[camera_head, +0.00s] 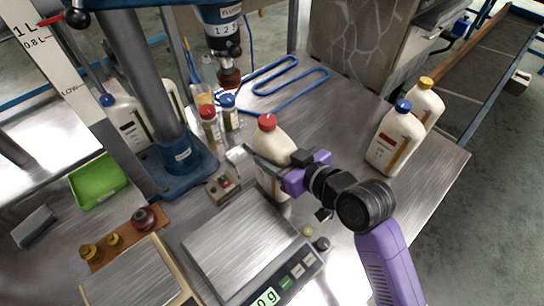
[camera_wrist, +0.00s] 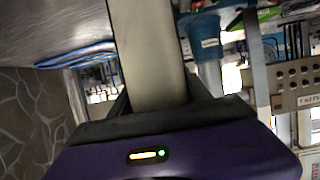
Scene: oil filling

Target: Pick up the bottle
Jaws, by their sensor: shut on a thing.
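A cream bottle with a red cap (camera_head: 275,140) stands upright, or nearly so, behind the metal scale in the head view. My gripper (camera_head: 268,166) reaches it from the right, with its fingers around the bottle's body. In the wrist view the bottle's pale body (camera_wrist: 150,50) fills the space between the dark fingers, and my gripper (camera_wrist: 160,98) is shut on it. The gripper hides part of the bottle's lower body. I cannot tell whether its base touches the table.
A scale (camera_head: 240,245) lies in front of the bottle, with a small switch box (camera_head: 222,184) beside it. Small red- and blue-capped bottles (camera_head: 210,128) and a blue stand (camera_head: 183,160) are to the left. A blue-capped bottle (camera_head: 393,140) stands at right. Table between is clear.

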